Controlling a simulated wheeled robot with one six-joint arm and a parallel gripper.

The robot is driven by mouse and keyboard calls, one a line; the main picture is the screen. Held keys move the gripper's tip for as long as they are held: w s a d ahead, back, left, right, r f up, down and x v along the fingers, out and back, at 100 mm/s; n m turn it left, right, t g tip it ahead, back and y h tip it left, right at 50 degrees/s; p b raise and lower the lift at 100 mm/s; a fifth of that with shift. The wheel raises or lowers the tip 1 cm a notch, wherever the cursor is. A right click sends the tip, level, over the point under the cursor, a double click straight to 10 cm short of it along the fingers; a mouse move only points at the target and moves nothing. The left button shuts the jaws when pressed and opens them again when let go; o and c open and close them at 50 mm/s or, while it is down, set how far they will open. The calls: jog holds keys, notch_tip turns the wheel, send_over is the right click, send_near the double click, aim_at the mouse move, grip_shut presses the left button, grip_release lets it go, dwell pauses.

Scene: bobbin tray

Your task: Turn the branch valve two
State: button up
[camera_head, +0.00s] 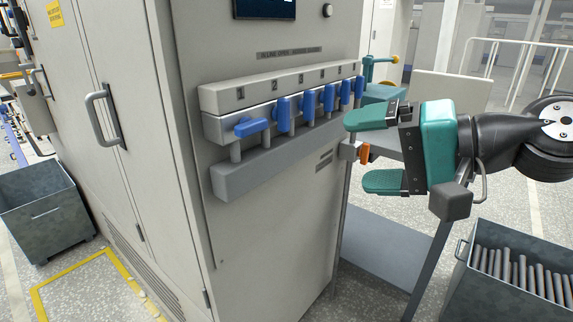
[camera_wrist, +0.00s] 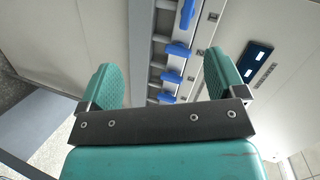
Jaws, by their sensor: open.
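A row of several blue valve handles runs along a grey manifold (camera_head: 246,179) on the cabinet front, under a numbered strip. The handle under number 2, branch valve two (camera_head: 283,114), stands upright. The handle under number 1 (camera_head: 251,127) lies sideways. The other handles farther right look upright. My gripper (camera_head: 366,150) is open and empty, to the right of the row and apart from it, fingers pointing left. In the wrist view, blue handles (camera_wrist: 177,50) show between and beyond my open fingers; which one is valve two I cannot tell there.
A grey cart (camera_head: 390,262) stands under my gripper, with an orange part (camera_head: 364,153) near the jaws. A bin of grey rods (camera_head: 462,278) is at the lower right. A metal bin (camera_head: 45,212) stands left. The space before the manifold looks clear.

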jog(key=w+d+f+m+t+y+b, duration=0.1)
jog(key=w+d+m+t+b, duration=0.2)
jog(key=w+m+t, duration=0.15)
jog(key=p, duration=0.3)
send_near(288, 117)
jog(key=shift+m, duration=0.35)
jog(key=x, duration=1)
jog(key=shift+d, duration=0.1)
jog(key=shift+c, duration=0.4)
jog(key=c, duration=0.8)
jog(key=shift+c, duration=0.2)
